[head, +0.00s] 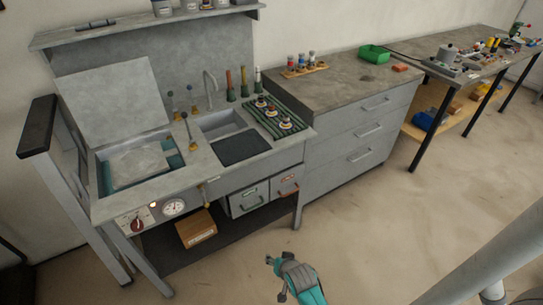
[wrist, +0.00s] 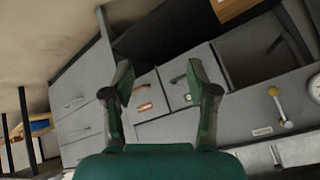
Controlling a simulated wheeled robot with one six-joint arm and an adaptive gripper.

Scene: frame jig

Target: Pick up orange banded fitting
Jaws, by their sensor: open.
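Several small dark-topped fittings (head: 285,122) stand on a green-striped rack (head: 262,119) right of the sink in the head view. They show hints of orange and yellow, but they are too small to tell which has an orange band. My gripper (head: 277,277) is low in front of the bench, over the floor and well apart from the rack. In the wrist view my gripper (wrist: 160,78) is open, with nothing between its fingers. It faces grey drawer fronts, one with an orange-red handle (wrist: 143,108). No fitting shows in the wrist view.
The sink (head: 222,126) has a tap behind it. A grey lid stands raised at the left over a basin. A cardboard box (head: 196,228) sits on the lower shelf. A wooden bottle rack (head: 304,71) and a green bin (head: 374,53) are on the drawer cabinet. The front floor is clear.

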